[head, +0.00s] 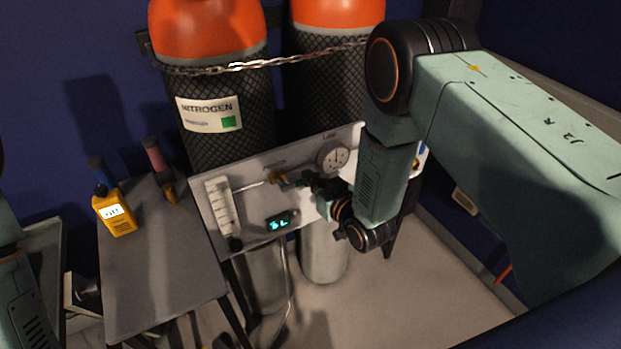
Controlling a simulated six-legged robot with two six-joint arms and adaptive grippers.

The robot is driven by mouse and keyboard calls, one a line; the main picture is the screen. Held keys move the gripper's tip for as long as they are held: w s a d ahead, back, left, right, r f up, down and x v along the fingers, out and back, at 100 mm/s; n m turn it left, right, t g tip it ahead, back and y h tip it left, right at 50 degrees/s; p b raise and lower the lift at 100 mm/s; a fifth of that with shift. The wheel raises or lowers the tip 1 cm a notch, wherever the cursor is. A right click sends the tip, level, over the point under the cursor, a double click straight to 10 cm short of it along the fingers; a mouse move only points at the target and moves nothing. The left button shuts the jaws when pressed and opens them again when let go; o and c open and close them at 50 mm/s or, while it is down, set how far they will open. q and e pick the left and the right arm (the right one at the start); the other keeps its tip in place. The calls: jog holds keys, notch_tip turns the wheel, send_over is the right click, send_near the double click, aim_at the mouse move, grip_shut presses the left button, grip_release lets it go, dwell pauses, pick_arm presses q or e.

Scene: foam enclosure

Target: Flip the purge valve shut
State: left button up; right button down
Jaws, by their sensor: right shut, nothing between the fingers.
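A pale grey panel (205,187) stands tilted in front of the gas cylinders. A small yellow valve part (277,177), which looks like the purge valve, sits at the panel's upper middle, at the end of a thin tube. Its handle position is too small and too covered to tell. My right gripper (290,184) is shut and empty, with its dark fingertips right at the valve's right side; I cannot tell whether they touch it. Part of my left arm shows at the left edge; its gripper is out of view.
The panel also carries a flow meter (222,205), a round gauge (333,157) and a lit digital display (281,222). Two orange-topped cylinders (208,30) stand chained behind it. A grey side table (150,270) at left holds a yellow handheld meter (114,213) and tools.

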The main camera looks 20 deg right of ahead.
pick_arm(q)
jog(key=shift+f, duration=0.15)
pick_arm(e)
jog(key=shift+f, duration=0.2)
pick_arm(q)
notch_tip(320, 180, down, 12)
jog(key=b, duration=1.2)
pick_arm(e)
notch_tip(320, 180, down, 8)
jog(key=a+m+t+y, duration=0.1)
jog(key=m+y, duration=0.3)
jog(key=m, duration=0.9)
jog(key=shift+s+a, duration=0.3)
jog(key=shift+a, duration=0.7)
jog(key=shift+r, duration=0.1)
